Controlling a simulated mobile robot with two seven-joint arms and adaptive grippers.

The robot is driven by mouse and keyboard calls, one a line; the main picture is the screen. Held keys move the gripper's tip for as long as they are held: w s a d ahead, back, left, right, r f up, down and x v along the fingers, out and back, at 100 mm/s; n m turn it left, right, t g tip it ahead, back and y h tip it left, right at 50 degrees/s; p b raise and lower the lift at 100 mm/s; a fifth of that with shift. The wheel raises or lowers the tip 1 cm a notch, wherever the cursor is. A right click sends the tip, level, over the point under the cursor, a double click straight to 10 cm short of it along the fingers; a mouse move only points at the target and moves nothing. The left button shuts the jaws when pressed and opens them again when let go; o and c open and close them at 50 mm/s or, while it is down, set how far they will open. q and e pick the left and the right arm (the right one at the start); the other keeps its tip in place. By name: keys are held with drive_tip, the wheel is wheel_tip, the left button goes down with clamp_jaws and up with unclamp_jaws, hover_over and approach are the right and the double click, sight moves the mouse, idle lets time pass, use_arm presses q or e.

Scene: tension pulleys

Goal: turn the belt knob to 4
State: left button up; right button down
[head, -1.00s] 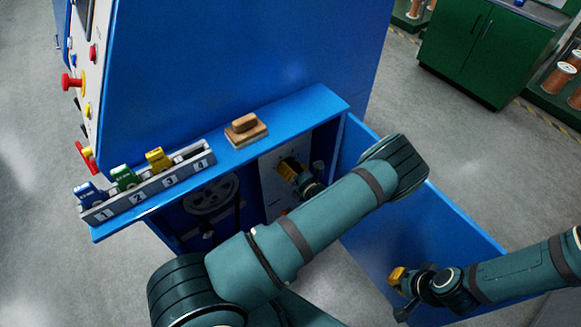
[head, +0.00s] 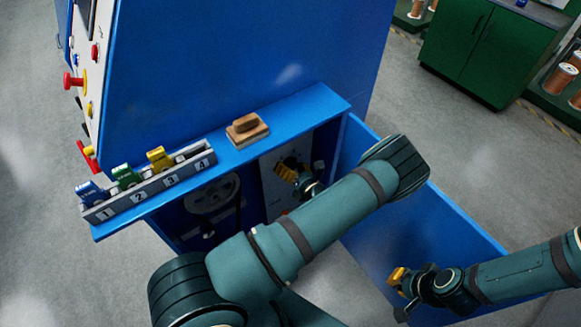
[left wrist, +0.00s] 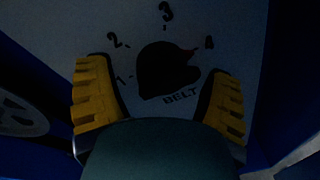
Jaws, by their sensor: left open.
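The black belt knob (left wrist: 165,72) is on a pale panel marked 1 to 4, above the word BELT, in the left wrist view. Its red pointer mark is at the upper right, towards the 4. My left gripper (left wrist: 158,85) is open, its yellow fingers on either side of the knob with gaps visible. In the head view my left gripper (head: 288,172) is in front of the panel (head: 272,190) inside the blue cabinet; the knob is hard to make out there. My right gripper (head: 398,278) is at lower right, away from the panel; its finger gap is unclear.
A blue ledge (head: 300,117) overhangs the panel, carrying a wooden block (head: 247,128) and a numbered rack (head: 150,187) with coloured pieces. A pulley (head: 212,196) is left of the panel. A blue door (head: 440,235) stands open at the right.

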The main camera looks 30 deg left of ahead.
use_arm(q)
drive_tip(key=v, duration=1.2)
